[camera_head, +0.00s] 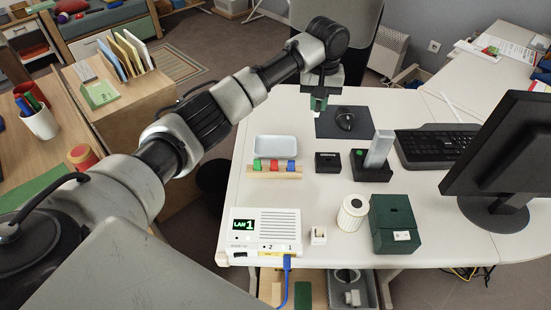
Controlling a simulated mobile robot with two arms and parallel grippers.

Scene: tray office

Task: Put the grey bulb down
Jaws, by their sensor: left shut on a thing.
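My left gripper (319,97) points down over the far left part of the white table, by the left edge of the dark mouse mat. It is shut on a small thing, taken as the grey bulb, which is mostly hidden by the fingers. Its shape is too small to make out, and I cannot tell whether it touches the table. My right gripper is not in view.
Near the gripper are a mouse (345,121), a pale tray (275,147) and a rack with coloured blocks (273,174). A black base with a grey upright piece (379,149), a keyboard (436,148) and a monitor (503,160) stand right. White table is bare left of the mat.

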